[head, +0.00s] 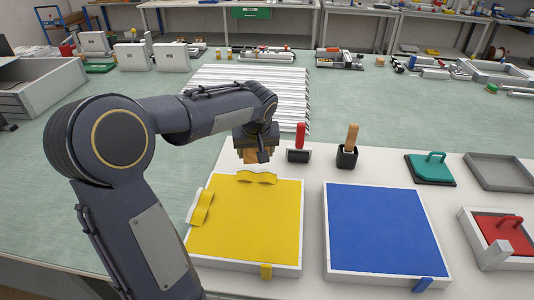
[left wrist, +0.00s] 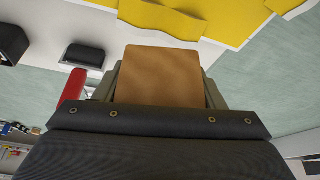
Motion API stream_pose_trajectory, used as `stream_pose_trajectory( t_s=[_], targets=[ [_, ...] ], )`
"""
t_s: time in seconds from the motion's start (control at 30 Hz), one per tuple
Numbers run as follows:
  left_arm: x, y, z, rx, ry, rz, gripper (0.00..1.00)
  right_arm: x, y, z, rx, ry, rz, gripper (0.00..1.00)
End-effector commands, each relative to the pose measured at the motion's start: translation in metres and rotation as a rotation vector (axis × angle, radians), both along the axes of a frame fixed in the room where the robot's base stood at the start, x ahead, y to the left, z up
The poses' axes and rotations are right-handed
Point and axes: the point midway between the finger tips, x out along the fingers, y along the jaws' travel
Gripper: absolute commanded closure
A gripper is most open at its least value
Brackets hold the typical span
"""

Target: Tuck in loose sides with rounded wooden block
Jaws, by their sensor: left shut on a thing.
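My left gripper (head: 256,153) is shut on a rounded wooden block (left wrist: 158,76). It holds the block just behind the far edge of the yellow panel (head: 246,225), which lies in a white frame. A wavy loose yellow side (head: 257,177) stands up along the far edge of that panel, and another loose side (head: 201,206) bulges out along its left edge. In the left wrist view the block's end faces the yellow far side (left wrist: 172,20); I cannot tell whether they touch. A blue panel (head: 380,230) lies flat in a white frame to the right. My right gripper does not show.
A red-handled tool (head: 301,142) and a wooden-handled tool in a black holder (head: 348,150) stand behind the panels. White strips (head: 290,90) lie farther back.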

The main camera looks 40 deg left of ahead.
Motion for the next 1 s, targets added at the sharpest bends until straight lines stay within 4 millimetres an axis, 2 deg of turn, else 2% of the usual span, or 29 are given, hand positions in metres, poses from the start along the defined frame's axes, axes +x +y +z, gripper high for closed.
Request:
stream_pose_trajectory(
  t_s=[0.27, 0.73, 1.0],
  targets=[
    [-0.001, 0.004, -0.008, 0.001, -0.001, 0.01, 0.55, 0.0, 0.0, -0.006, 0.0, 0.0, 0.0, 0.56],
    [-0.001, 0.004, -0.054, -0.001, 0.0, 0.009, 0.55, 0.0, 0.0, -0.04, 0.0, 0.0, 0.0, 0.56],
    [-0.001, 0.003, -0.06, 0.0, -0.001, 0.009, 0.55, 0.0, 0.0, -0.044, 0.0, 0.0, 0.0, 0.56]
  ],
)
